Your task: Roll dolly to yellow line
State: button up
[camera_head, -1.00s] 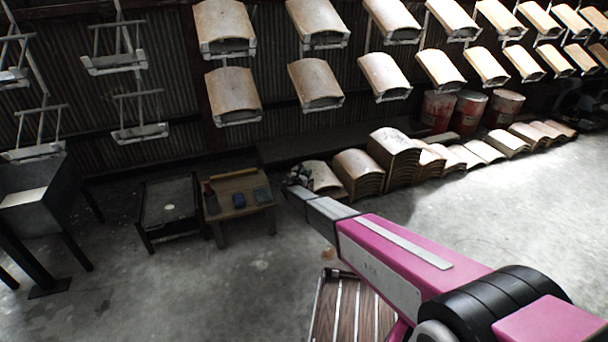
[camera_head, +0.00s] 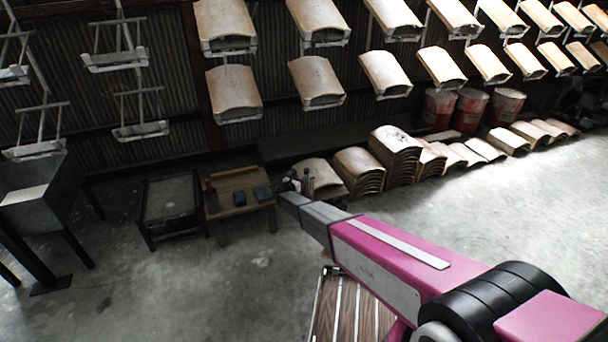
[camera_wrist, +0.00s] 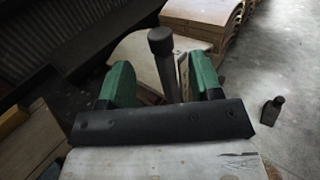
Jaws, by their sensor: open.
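My gripper (camera_wrist: 162,80) is open in the wrist view, with one green finger on each side. An upright grey post with a dark round cap (camera_wrist: 160,42) shows between the fingers; I cannot tell how near it is or whether they touch it. In the head view my gripper (camera_head: 297,181) is small, in front of the curved panels and right of the low wooden table. A wood-slatted platform with a metal rim (camera_head: 348,310), possibly the dolly, is at the bottom, partly hidden by my arm. I cannot make out a yellow line.
The low wooden table (camera_head: 240,208) and a dark-framed stand (camera_head: 168,200) are left of my gripper. Stacks of curved panels (camera_head: 358,170) line the wall, below hanging carriers (camera_head: 322,82). A small dark object (camera_wrist: 271,110) is on the floor. Open floor (camera_head: 480,210) lies right.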

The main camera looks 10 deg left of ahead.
jog(key=v, duration=0.3)
jog(key=shift+s+a, duration=0.1)
jog(key=shift+s, duration=0.2)
jog(key=s+d+r+m+g+h, duration=0.1)
jog(key=s+d+r+m+g, duration=0.4)
jog(key=d, duration=0.7)
jog(key=s+d+r+m+g+h, duration=0.1)
jog(key=s+d+r+m+g, duration=0.15)
jog(key=s+d+m, duration=0.65)
jog(key=s+d+r+m+g+h, duration=0.1)
jog(key=d+r+m+g, duration=0.25)
jog(key=d, duration=1.15)
jog(key=s+d+r+m+g+y, duration=0.2)
jog(key=s+d+r+m+y, duration=0.1)
jog(key=s, duration=0.4)
jog(key=s+d+r+m+g+y, duration=0.2)
jog(key=s+d+r+m+y, duration=0.1)
jog(key=s+m, duration=0.3)
jog(key=s+d+r+m+g+y, duration=0.2)
jog(key=s+d+r+m+y, duration=0.1)
jog(key=s, duration=0.7)
jog(key=shift+s+d+r+m, duration=0.35)
jog(key=shift+d+m, duration=0.3)
jog(key=shift+m, duration=0.6)
jog(key=shift+w, duration=0.1)
